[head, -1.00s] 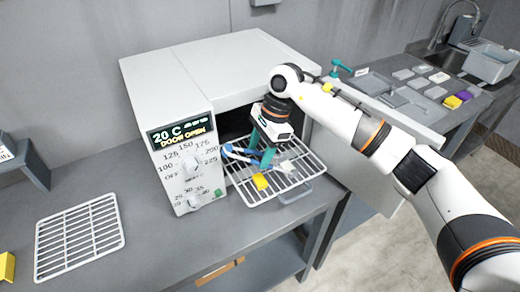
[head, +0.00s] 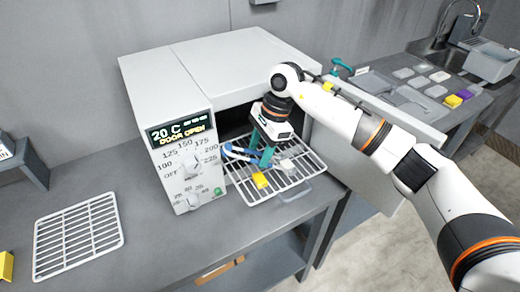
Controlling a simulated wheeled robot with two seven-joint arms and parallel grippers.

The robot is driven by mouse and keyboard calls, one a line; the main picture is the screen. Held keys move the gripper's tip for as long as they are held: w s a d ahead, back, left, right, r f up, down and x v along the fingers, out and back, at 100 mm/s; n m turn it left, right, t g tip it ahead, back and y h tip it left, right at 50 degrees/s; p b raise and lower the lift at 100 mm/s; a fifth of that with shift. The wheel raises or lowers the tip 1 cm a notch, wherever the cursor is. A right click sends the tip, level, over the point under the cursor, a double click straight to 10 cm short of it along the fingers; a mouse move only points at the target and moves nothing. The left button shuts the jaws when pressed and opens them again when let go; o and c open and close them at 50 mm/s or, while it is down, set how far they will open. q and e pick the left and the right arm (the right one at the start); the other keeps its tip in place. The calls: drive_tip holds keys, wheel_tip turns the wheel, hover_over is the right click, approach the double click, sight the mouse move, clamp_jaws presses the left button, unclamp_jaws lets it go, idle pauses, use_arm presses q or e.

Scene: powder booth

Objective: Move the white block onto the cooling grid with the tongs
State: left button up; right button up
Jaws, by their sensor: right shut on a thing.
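The white block (head: 287,164) lies on the right part of the oven's pulled-out wire rack (head: 254,196). My right gripper (head: 267,160) is over the rack with its teal fingers pointing down. It is shut on the tongs (head: 236,152), whose blue part shows to the left of the fingers. The tongs' tips are too small to make out, so I cannot tell whether they touch the block. The cooling grid (head: 78,236), a white wire rack, lies empty on the bench at the left. My left gripper is not in view.
A yellow block (head: 260,180) lies on the same oven rack. The oven (head: 185,150) is open and its display reads 20 C, door open. The bench between oven and cooling grid is clear.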

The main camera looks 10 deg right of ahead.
wheel_tip(320, 180, up, 9)
drive_tip(key=p, duration=0.2)
drive_tip(key=shift+p, duration=0.3)
idle(0.9)
drive_tip(key=shift+f, duration=0.15)
